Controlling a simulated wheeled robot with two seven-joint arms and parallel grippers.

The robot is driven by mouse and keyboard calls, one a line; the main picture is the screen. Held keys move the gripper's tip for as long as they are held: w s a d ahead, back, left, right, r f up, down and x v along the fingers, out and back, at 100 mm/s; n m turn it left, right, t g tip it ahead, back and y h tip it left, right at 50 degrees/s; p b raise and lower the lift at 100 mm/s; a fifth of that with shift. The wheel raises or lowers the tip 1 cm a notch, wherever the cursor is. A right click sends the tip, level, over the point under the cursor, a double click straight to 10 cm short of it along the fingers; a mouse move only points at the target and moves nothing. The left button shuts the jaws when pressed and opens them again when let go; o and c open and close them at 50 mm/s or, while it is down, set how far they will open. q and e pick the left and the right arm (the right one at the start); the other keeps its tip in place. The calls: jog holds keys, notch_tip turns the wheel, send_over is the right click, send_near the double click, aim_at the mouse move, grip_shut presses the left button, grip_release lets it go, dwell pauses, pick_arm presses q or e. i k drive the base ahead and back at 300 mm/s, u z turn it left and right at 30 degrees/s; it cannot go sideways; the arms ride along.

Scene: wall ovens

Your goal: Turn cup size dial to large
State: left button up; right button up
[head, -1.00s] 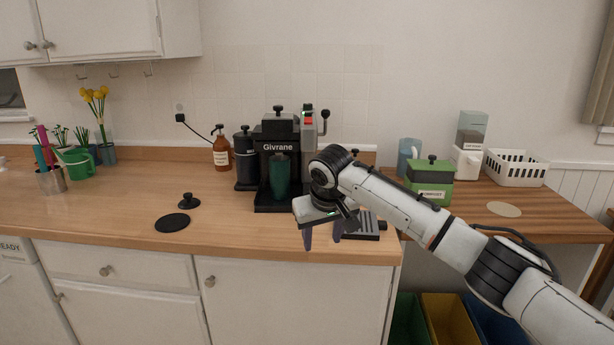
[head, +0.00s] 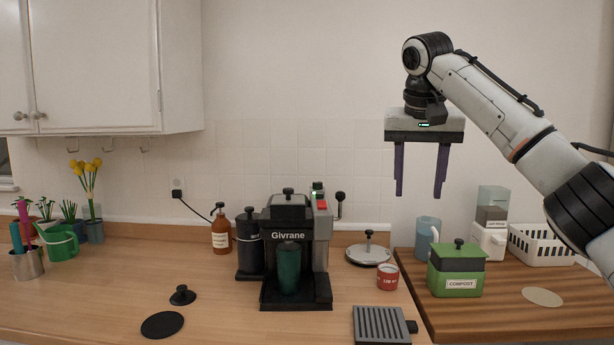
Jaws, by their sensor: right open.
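A black coffee machine (head: 287,217) labelled "Givrane" stands on the wooden counter, with a dark green cup (head: 289,268) in its bay. On the grey panel at its upper right are a red part (head: 321,204) and a small green light; a black-knobbed lever (head: 340,198) sticks out at the right side. I cannot tell which of these is the cup size dial. My right gripper (head: 421,180) is open and empty, fingers pointing down, high in the air to the right of the machine and apart from it. My left gripper is not in view.
Right of the machine are a round lidded plate (head: 369,253), a red cup (head: 388,278) and a ridged grey tray (head: 381,325). A green compost bin (head: 456,270) stands farther right. A brown pump bottle (head: 221,230) is at left. Air before the machine is clear.

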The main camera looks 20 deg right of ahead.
aim_at(316, 185)
jog(key=i, duration=1.6)
